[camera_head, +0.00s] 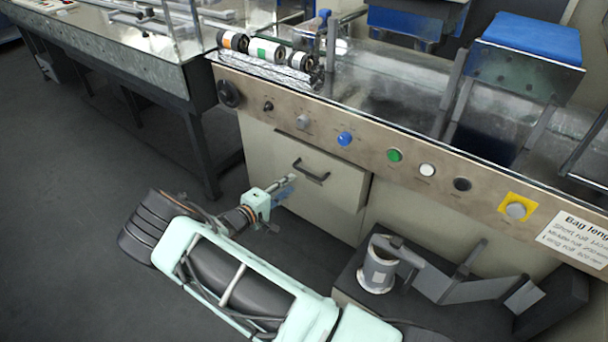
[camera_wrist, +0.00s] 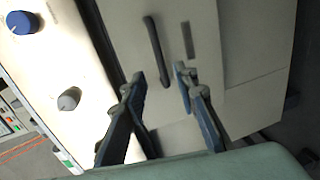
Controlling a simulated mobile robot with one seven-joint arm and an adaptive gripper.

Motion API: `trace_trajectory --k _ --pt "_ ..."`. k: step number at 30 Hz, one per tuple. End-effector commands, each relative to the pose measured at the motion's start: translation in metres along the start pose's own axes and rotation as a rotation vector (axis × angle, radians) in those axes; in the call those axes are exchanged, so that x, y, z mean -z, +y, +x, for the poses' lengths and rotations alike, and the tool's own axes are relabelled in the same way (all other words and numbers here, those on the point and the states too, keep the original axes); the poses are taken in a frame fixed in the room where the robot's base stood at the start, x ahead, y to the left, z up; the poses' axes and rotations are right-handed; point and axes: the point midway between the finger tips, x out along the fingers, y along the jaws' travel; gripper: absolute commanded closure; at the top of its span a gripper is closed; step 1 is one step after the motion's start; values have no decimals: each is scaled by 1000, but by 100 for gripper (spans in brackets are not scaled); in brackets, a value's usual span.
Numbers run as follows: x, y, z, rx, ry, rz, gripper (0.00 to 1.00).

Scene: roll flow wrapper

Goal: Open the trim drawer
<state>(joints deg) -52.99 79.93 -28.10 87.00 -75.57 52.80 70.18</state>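The trim drawer (camera_head: 330,190) is a beige front in the cabinet under the machine's control panel, with a dark bar handle (camera_head: 311,171). In the wrist view the handle (camera_wrist: 157,52) shows as a tilted dark bar on the drawer front (camera_wrist: 222,75). My gripper (camera_head: 290,182) is just left of and below the handle in the head view. In the wrist view its two blue-grey fingers (camera_wrist: 160,76) are apart, with the handle's lower end between the tips in the picture. Nothing is held.
The control panel (camera_head: 375,150) with coloured buttons and a blue knob (camera_head: 344,138) is above the drawer. A dark box (camera_head: 350,275) with a grey metal cup (camera_head: 378,270) stands at lower right. Another machine's table leg (camera_head: 203,155) is at left. Open floor lies at lower left.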

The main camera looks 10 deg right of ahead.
Motion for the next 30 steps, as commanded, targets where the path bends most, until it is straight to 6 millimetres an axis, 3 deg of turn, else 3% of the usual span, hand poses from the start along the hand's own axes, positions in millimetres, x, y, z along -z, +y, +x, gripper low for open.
trace_trajectory --k 15,21,30 --pt "-2 -1 88 2 -5 4 73" --pt "-2 0 103 1 -4 2 73" --pt "-1 1 104 1 -3 2 74"
